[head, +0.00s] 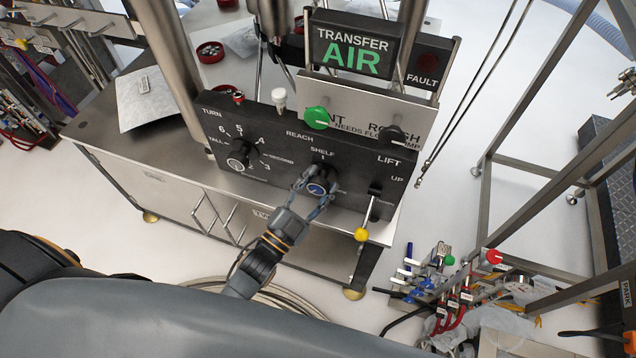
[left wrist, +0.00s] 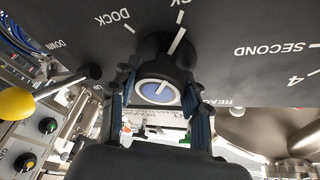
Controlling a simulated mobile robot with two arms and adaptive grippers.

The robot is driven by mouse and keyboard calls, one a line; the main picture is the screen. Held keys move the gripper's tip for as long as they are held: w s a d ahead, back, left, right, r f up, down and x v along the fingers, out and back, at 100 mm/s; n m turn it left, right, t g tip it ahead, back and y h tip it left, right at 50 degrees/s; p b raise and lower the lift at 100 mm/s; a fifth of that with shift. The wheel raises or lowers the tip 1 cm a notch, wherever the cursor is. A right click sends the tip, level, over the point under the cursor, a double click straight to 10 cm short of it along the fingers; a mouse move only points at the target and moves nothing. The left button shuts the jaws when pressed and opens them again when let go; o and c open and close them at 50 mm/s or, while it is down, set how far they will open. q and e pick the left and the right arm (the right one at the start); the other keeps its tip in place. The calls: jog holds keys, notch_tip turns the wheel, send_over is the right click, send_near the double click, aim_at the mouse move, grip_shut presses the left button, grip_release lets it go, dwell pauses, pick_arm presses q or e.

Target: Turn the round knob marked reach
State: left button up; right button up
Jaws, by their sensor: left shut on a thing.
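The round reach knob (head: 316,189) is black with a blue disc on its face and sits on the dark control panel (head: 350,159), below the words REACH and SHELF. My left gripper (head: 318,194) has its fingers on either side of the knob and is shut on it. In the left wrist view the knob (left wrist: 160,92) lies between the two finger pads. A white pointer line on the knob's base aims toward a partly hidden label, with DOCK to its left. My right gripper does not show.
A turn knob (head: 238,160) with numbered marks is on the panel's left. The lift lever with a yellow ball (head: 361,235) hangs to the right of the reach knob. A green knob (head: 317,117) and a black knob (head: 392,134) stand above. A TRANSFER AIR sign (head: 352,50) is at the top.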

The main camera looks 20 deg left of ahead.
pick_arm(q)
jog(key=o, duration=1.2)
jog(key=v, duration=1.2)
jog(key=shift+c, duration=0.2)
